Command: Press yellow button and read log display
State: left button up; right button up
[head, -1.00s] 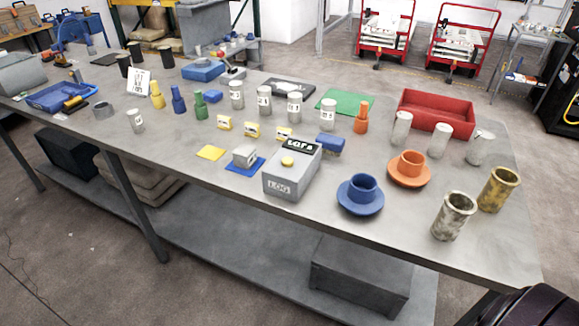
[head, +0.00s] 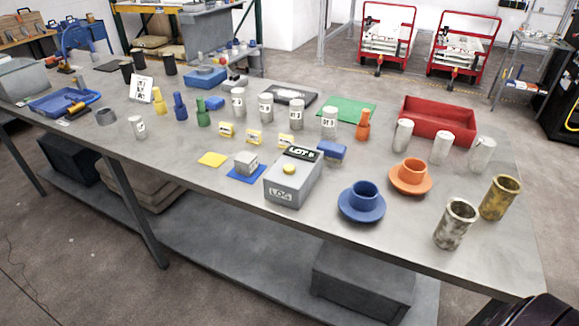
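The grey log box (head: 291,189) stands near the front edge of the table, with "LOG" on its front. The yellow button (head: 289,169) is a small round knob on its top, with nothing touching it. The log display (head: 302,154) is a dark panel at the box's back edge. It shows light letters that look like "LOT" and one more character, too small to read surely. Neither gripper is in the head view. A dark part, probably of my own body, shows at the bottom right corner.
A blue pad with a grey block (head: 245,161) lies left of the box. A blue cup and saucer (head: 362,203) and an orange one (head: 410,176) stand right of it. Several labelled canisters (head: 296,117) and a red tray (head: 438,121) are behind. Bare tabletop lies front left.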

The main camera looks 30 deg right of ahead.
grip_shut()
jog(key=shift+d, duration=0.1)
dwell(1.4)
